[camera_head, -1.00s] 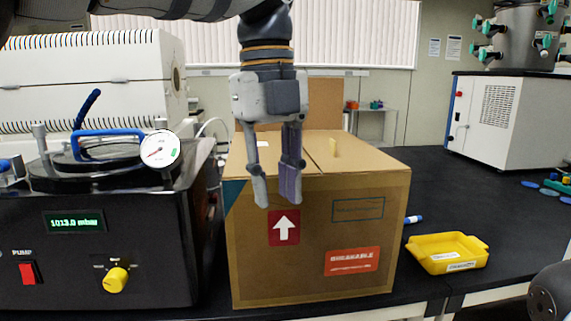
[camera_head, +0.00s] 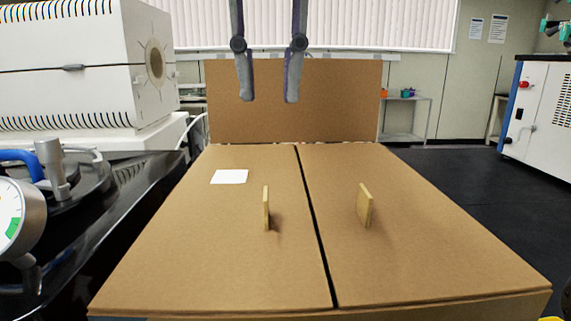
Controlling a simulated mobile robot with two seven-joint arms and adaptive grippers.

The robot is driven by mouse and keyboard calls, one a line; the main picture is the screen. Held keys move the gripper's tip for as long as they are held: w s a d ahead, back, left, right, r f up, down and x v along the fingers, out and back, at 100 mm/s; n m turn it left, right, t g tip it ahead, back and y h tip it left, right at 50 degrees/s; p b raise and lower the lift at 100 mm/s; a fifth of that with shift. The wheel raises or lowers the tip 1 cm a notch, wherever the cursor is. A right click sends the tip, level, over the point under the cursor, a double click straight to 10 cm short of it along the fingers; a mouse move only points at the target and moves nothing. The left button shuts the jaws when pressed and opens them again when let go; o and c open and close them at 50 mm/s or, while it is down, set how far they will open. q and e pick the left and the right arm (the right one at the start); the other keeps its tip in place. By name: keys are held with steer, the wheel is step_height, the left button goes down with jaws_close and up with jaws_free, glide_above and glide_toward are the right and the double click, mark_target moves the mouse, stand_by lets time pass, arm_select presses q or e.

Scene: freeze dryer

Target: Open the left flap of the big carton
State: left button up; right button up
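The big carton fills the middle of the head view. Its left flap (camera_head: 200,235) and right flap (camera_head: 410,235) lie flat and closed, with a dark narrow seam between them. The left flap bears a small upright tan tab (camera_head: 266,208) near the seam and a white label (camera_head: 230,176). A similar tab (camera_head: 365,205) stands on the right flap. The back flap (camera_head: 300,100) stands upright. My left gripper (camera_head: 269,98) points down with its two fingers apart and nothing between them. It shows in front of the back flap, above the tabs and clear of them. My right gripper is out of view.
A black vacuum unit with a dial gauge (camera_head: 12,220) and blue handle stands close on the left. A white ribbed machine (camera_head: 70,70) is behind it. The black bench top (camera_head: 470,190) right of the carton is mostly clear. A white cabinet (camera_head: 540,110) stands far right.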

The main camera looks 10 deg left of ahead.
mark_target(266, 188)
arm_select(q)
steer(key=shift+s+f, duration=0.9)
steer(key=shift+s, duration=0.25)
step_height(266, 188, down, 9)
steer(key=shift+w+f, duration=0.1)
steer(key=shift+f, duration=0.05)
steer(key=shift+w+f, duration=0.1)
steer(key=shift+f, duration=0.1)
jaws_close()
